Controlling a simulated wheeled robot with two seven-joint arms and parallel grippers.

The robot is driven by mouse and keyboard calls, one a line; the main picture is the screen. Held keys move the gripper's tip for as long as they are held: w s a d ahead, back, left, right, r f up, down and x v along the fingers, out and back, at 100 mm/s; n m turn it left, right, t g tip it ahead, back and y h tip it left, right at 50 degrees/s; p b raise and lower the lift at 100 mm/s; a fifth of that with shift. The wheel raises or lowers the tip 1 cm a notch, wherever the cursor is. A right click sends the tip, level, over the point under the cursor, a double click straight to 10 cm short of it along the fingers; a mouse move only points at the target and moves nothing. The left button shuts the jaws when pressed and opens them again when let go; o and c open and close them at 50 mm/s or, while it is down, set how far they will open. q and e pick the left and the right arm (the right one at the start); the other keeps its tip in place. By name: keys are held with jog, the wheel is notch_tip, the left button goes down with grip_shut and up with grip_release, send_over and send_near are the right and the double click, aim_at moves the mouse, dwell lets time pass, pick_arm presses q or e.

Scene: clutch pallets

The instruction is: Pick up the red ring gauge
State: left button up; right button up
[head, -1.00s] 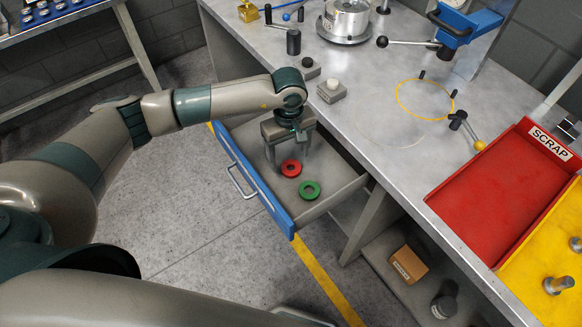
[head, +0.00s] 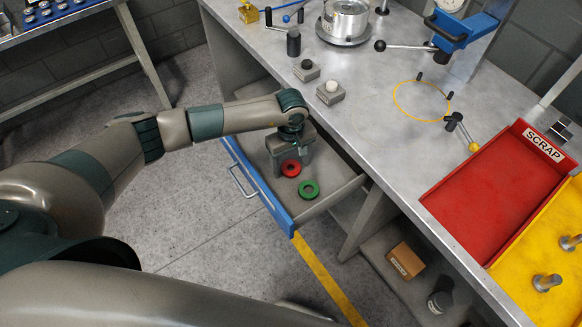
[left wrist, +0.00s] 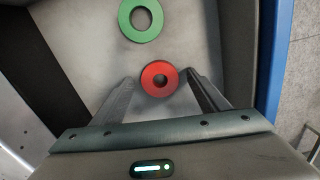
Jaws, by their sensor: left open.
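The red ring gauge (head: 291,168) lies flat in the open blue-fronted drawer (head: 333,199). A green ring (head: 309,189) lies nearer the drawer's front corner, apart from the red one. My left gripper (head: 290,172) reaches down into the drawer over the red ring, its jaws apart. In the left wrist view the red ring (left wrist: 160,78) sits between the tips of the two open fingers (left wrist: 160,80), with space on both sides, and the green ring (left wrist: 141,20) lies beyond it. Contact with the drawer floor cannot be told. My right gripper is not in view.
The drawer walls stand close around the gripper. The steel workbench (head: 380,140) rises to the right, with a red scrap tray (head: 490,190) and small blocks on it. A cardboard box (head: 406,262) sits on the shelf below. The floor at left is clear.

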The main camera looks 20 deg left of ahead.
pick_arm(q)
jog(key=c, duration=1.3)
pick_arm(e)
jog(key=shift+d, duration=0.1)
pick_arm(q)
jog(key=shift+r, duration=0.1)
